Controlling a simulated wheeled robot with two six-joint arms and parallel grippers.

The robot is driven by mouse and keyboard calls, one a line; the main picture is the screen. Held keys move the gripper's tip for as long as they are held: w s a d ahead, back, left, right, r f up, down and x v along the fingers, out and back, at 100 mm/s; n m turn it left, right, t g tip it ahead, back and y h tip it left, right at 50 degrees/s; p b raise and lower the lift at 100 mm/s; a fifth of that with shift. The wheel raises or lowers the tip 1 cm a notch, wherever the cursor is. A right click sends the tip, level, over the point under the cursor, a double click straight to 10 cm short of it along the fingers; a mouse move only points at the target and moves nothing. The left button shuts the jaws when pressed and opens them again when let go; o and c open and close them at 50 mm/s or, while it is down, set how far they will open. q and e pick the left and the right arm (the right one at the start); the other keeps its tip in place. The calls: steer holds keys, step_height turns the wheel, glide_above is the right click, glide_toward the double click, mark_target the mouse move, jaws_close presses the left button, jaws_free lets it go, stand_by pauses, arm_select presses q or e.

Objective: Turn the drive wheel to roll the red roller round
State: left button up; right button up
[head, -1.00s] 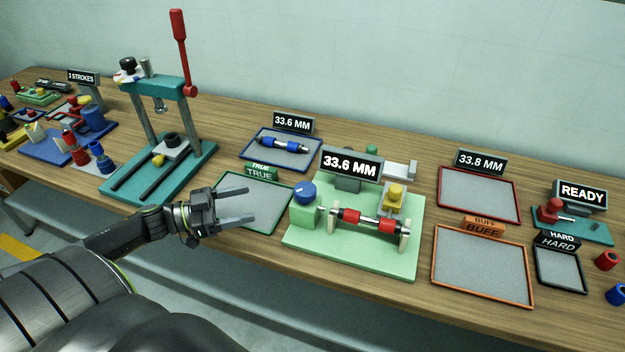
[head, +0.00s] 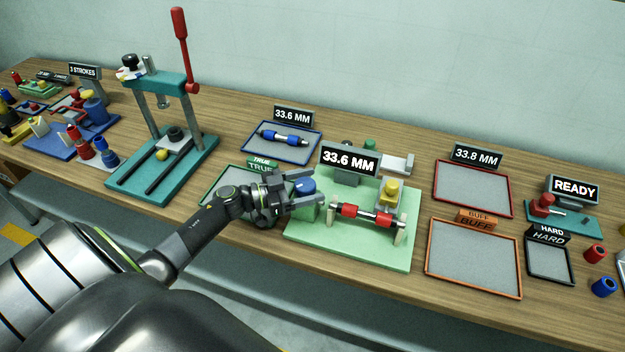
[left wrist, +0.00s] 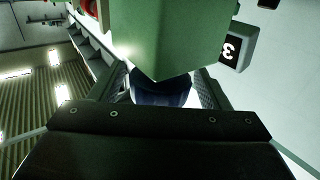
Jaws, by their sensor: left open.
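The blue drive wheel (head: 303,186) sits on a green block (head: 303,210) at the left of the light green fixture base (head: 345,249). The red roller (head: 366,214) lies across its supports on the same base. My left gripper (head: 305,189) is open, with its fingers at either side of the wheel. In the left wrist view the wheel (left wrist: 160,92) shows dark blue between the fingers, partly hidden by the green block (left wrist: 170,35). I cannot tell if the fingers touch it. My right gripper is not in view.
A 33.6 MM display (head: 349,160) stands behind the roller. The green-rimmed TRUE tray (head: 207,193) is partly behind my left arm. A teal press (head: 138,180) stands to the left. The orange BUFF tray (head: 473,291) lies to the right.

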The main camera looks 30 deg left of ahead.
arm_select(q)
steer(key=shift+w+d, duration=0.4)
steer(key=shift+w, duration=0.05)
steer(key=c, duration=1)
